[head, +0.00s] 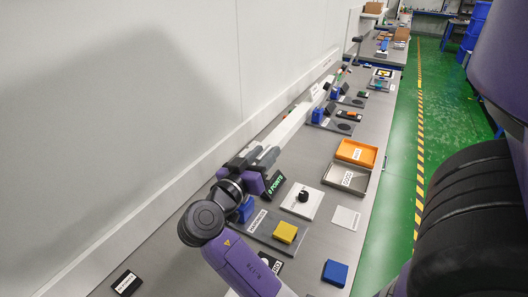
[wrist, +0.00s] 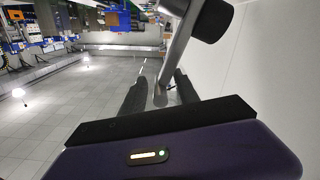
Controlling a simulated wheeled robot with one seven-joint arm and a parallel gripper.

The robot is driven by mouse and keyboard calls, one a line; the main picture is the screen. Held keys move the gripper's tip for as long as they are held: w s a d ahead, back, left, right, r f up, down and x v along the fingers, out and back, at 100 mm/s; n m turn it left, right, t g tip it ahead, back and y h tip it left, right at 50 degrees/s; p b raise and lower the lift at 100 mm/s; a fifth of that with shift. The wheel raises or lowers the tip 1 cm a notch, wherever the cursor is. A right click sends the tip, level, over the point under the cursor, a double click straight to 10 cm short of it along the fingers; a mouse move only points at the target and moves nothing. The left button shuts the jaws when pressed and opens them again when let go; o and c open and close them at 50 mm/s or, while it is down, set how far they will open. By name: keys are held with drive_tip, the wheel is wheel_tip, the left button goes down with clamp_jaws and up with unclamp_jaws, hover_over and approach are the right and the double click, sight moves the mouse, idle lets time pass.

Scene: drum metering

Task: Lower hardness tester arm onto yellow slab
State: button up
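The yellow slab (head: 285,232) lies on a grey base plate (head: 262,226) labelled as the hardness station. A blue block (head: 245,208) stands at the back of that plate, partly hidden by my arm. My gripper (head: 255,158) is above and behind the plate, away from the slab. In the wrist view a grey metal bar with a black cylindrical end, apparently the tester arm (wrist: 178,50), rises between the two dark fingers of my gripper (wrist: 161,92). The fingers stand apart, with visible gaps beside the bar. The bar is not clear in the head view.
A display (head: 276,184) reads 0 points. A white panel with a black knob (head: 302,197), an orange tray (head: 357,152) and a grey tray (head: 347,178) are farther along the bench. A blue block (head: 335,272) lies near the front. The wall runs close on the left.

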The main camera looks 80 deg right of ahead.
clamp_jaws()
idle(1.4)
